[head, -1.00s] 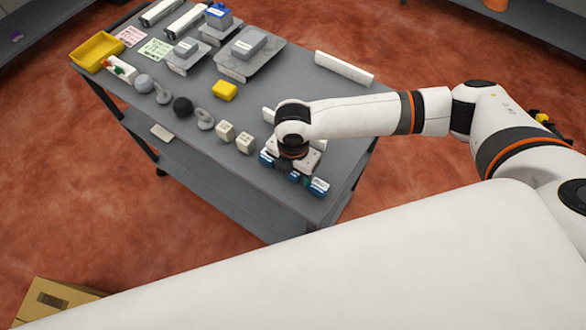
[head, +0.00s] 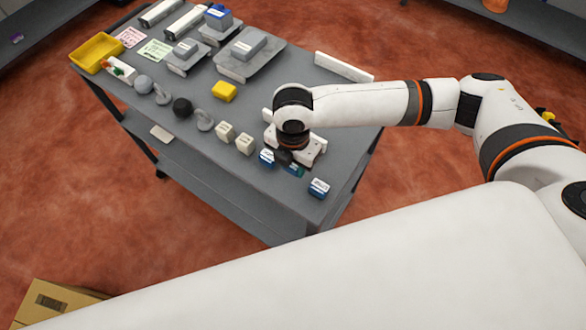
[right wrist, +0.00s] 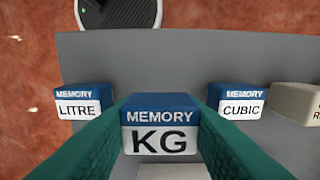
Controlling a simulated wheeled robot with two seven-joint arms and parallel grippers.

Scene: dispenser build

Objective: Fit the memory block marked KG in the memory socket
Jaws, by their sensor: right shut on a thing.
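The memory block marked KG (right wrist: 160,130) has a blue top and a white label, and sits between the green fingers of my right gripper (right wrist: 158,140) in the right wrist view. In the head view my right gripper (head: 291,160) is over the near right end of the grey table, shut on this block, which is mostly hidden there. The LITRE memory block (right wrist: 82,103) and the CUBIC memory block (right wrist: 238,102) stand on either side, apart from the gripper. I cannot make out the memory socket for certain. My left gripper is not in view.
The grey table (head: 225,170) also carries cream blocks (head: 245,144), a yellow block (head: 224,91), a black knob (head: 183,107), a yellow tray (head: 97,52) and grey units on plates (head: 250,43). A white bar (head: 343,66) lies at the far right edge.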

